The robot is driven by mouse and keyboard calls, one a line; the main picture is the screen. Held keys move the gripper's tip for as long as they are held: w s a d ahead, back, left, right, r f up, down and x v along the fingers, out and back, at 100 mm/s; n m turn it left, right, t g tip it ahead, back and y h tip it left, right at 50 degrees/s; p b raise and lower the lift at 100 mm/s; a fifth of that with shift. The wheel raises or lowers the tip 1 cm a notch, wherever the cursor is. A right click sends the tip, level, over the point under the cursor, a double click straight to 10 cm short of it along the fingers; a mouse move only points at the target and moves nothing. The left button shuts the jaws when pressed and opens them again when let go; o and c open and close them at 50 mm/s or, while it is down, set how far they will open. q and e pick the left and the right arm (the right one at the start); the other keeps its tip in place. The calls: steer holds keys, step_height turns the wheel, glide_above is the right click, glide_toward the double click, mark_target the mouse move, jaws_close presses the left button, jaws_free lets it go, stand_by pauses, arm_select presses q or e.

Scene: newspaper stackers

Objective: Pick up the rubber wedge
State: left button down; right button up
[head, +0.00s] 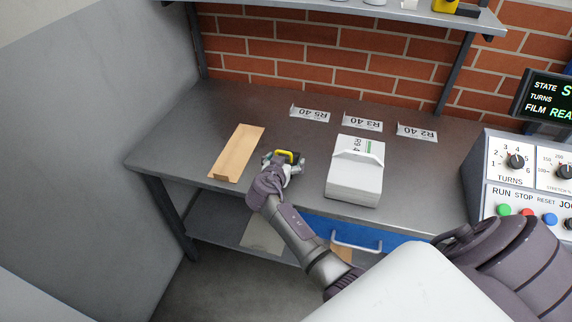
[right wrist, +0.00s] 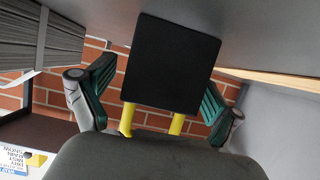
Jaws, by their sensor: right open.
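The rubber wedge (head: 290,155) appears to be the small black and yellow piece on the grey workbench, partly hidden by my right gripper. In the right wrist view it shows as a black square face (right wrist: 170,62) with two yellow bars below it. My right gripper (head: 282,166) is open at the wedge. In the right wrist view its two fingers (right wrist: 152,95) stand on either side of the black face, with a gap visible on the left; contact on the right cannot be told. My left gripper is not in view.
A brown cardboard strip (head: 237,153) lies left of my gripper on the bench (head: 185,130). A strapped white paper stack (head: 355,183) stands to the right. Several labels, such as R3 40 (head: 362,122), lie behind. A control console (head: 530,190) is at the right.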

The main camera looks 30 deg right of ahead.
steer(key=shift+x, duration=0.85)
steer(key=shift+a+r, duration=0.1)
steer(key=shift+c, duration=0.6)
steer(key=c, duration=1.3)
steer(key=shift+c, duration=0.2)
